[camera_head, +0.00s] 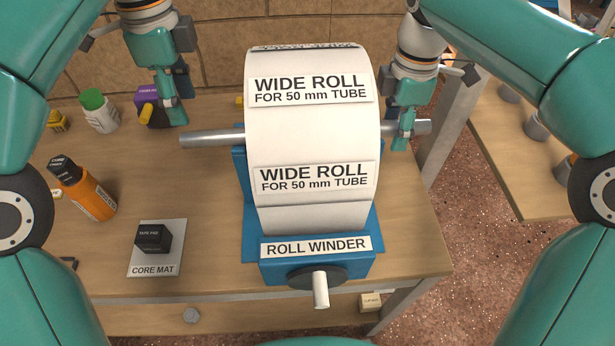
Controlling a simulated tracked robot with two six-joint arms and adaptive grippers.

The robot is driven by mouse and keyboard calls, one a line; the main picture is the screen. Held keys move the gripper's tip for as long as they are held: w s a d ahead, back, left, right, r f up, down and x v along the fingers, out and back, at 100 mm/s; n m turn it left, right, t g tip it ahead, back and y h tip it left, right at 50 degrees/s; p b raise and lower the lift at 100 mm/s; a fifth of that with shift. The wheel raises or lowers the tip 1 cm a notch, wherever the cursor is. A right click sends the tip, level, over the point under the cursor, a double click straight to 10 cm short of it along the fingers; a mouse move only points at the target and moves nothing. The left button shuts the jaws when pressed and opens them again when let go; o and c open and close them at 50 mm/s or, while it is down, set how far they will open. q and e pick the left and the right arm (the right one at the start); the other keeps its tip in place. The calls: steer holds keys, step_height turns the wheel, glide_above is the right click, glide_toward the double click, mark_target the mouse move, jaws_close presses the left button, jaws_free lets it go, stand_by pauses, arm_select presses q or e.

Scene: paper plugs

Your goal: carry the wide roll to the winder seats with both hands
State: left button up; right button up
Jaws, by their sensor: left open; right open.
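The wide roll (312,140) is a large white roll with two "WIDE ROLL FOR 50 mm TUBE" labels. A grey metal bar (205,137) sticks out from both its sides. The roll is at the blue roll winder (315,262); the seats are hidden behind it, so I cannot tell exactly how the bar rests. My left gripper (178,112) is open, above and a little left of the bar's left end. My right gripper (402,138) is open at the bar's right end, overlapping it in the picture. Neither visibly grips the bar.
A core mat (145,267) with a small black box (153,238) lies front left. An orange bottle (92,197), a green-capped white bottle (99,110) and a purple box (150,105) stand at the left. The winder's crank handle (320,290) juts forward. A second table (520,160) is at the right.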

steer(key=shift+r, duration=0.1)
step_height(320, 180, up, 9)
steer(key=shift+w+r, duration=0.1)
steer(key=shift+r, duration=0.1)
arm_select(q)
steer(key=shift+r, duration=1.35)
arm_select(e)
steer(key=shift+r, duration=1.05)
arm_select(q)
steer(key=o, duration=0.4)
steer(key=shift+c, duration=0.2)
step_height(320, 180, up, 7)
steer(key=p, duration=0.8)
steer(key=shift+p, duration=0.3)
arm_select(e)
step_height(320, 180, up, 9)
steer(key=shift+f, duration=0.2)
